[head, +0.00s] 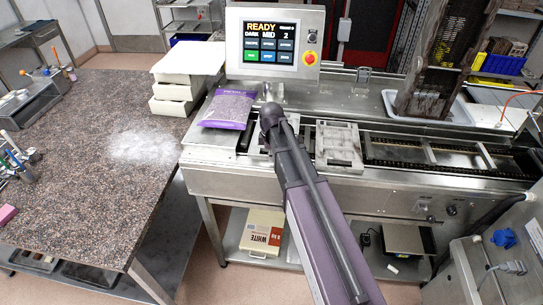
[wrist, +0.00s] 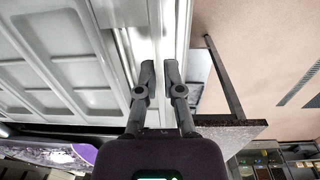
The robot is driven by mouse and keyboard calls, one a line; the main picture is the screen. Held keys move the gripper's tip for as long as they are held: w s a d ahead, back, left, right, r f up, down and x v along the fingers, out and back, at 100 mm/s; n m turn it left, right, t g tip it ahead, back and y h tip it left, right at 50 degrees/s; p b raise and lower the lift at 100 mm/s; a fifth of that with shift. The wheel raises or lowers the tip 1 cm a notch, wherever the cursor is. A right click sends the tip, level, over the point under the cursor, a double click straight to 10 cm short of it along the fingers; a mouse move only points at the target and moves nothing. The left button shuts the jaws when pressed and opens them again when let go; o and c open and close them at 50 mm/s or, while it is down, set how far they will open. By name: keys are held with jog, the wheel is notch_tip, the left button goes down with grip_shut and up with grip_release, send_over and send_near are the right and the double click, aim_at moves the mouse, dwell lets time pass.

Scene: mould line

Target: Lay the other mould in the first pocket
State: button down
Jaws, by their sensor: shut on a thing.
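My gripper shows in the wrist view (wrist: 158,68), its two dark fingers shut on the near rim of a pale mould (wrist: 75,65) with several shallow rectangular cavities. In the head view my arm hides the gripper and most of what it holds, at the left end of the line. A grey mould (head: 339,145) lies flat on the line just right of my arm. The pocket under my gripper is largely hidden, so I cannot tell whether the held mould rests in it.
A purple bag (head: 228,109) lies left of my arm. Pale stacked boxes (head: 178,90) stand at the stone table's (head: 75,150) back corner. The panel (head: 275,42) reads READY, DARK, MID, 2.

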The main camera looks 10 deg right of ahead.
jog(key=shift+f+b, duration=0.65)
jog(key=shift+f, duration=0.2)
jog(key=c, duration=0.7)
grip_release()
